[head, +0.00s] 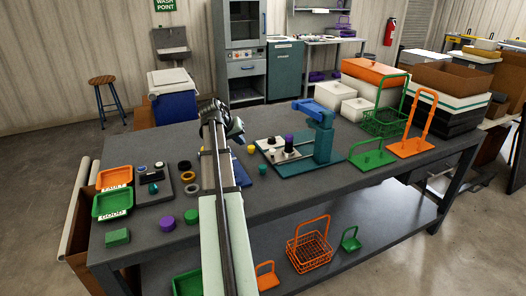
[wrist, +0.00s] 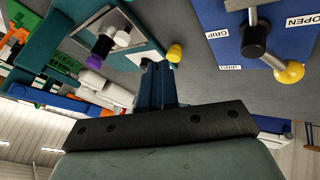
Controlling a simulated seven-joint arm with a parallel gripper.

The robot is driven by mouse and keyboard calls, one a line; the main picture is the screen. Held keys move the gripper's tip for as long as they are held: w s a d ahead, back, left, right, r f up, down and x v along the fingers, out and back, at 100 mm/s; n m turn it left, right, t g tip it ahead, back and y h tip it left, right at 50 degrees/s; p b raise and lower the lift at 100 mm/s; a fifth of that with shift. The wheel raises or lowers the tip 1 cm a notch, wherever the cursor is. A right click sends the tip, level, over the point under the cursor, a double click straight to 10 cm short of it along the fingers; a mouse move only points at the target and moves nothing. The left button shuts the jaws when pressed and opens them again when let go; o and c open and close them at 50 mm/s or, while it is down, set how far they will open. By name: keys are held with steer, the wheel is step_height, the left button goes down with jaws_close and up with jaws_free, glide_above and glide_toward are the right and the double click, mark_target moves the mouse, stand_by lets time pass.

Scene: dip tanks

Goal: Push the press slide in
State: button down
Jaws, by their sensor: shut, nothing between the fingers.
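The press (head: 323,145) is teal with a blue top arm and stands on a teal base plate (head: 300,167) right of my arm. A pale slide plate (head: 268,146) sticks out of its left side, carrying dark, white and purple pieces. In the wrist view the slide plate (wrist: 122,54) is at upper left, with a yellow knob (wrist: 174,53) just past its end. My gripper (wrist: 158,66) is shut and empty, its fingertips close to that knob in the picture; I cannot tell whether they touch.
A blue board (wrist: 285,35) with GRIP and OPEN labels and a yellow-balled lever lies beside my gripper. Trays (head: 112,204), rings and pucks lie left of my arm.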

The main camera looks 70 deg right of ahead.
mark_target(287, 142)
steer(key=shift+g, duration=0.3)
steer(key=x, duration=0.6)
steer(key=s+x, duration=0.1)
steer(key=x, duration=0.3)
steer(key=shift+r, duration=0.1)
steer(key=shift+s+d, duration=0.25)
steer(key=shift+s, duration=0.25)
steer(key=shift+s+d, duration=0.2)
steer(key=shift+s, duration=0.25)
steer(key=shift+s+d, duration=0.5)
steer(key=shift+s, duration=0.35)
steer(key=s+d, duration=0.8)
steer(key=shift+s+d, duration=0.2)
